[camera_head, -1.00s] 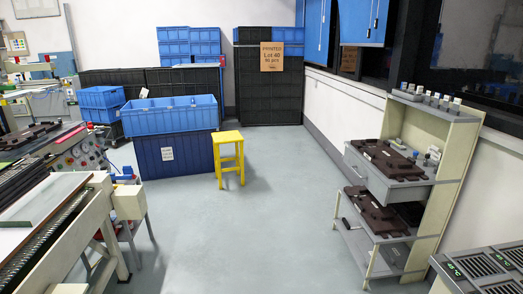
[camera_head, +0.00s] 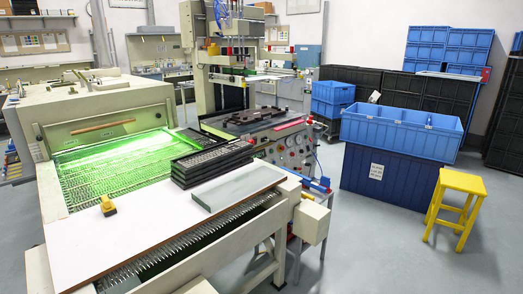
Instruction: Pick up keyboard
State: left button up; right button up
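A stack of dark, keyboard-like panels (camera_head: 212,162) lies on the machine in the middle of the view, at the back edge of a white board. Rows of small keys seem to show on its top, but it is too small to be sure. Neither of my grippers is in view.
The white board (camera_head: 150,222) carries a grey-green slab (camera_head: 238,187) and a small yellow-black object (camera_head: 107,205). A green-lit conveyor bed (camera_head: 120,165) lies behind. A blue crate (camera_head: 402,132) and a yellow stool (camera_head: 455,205) stand right. Grey floor (camera_head: 375,250) is open at front right.

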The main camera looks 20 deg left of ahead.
aim_at(190, 162)
jog(key=u, duration=0.3)
jog(key=i, duration=1.45)
jog(key=u, duration=0.25)
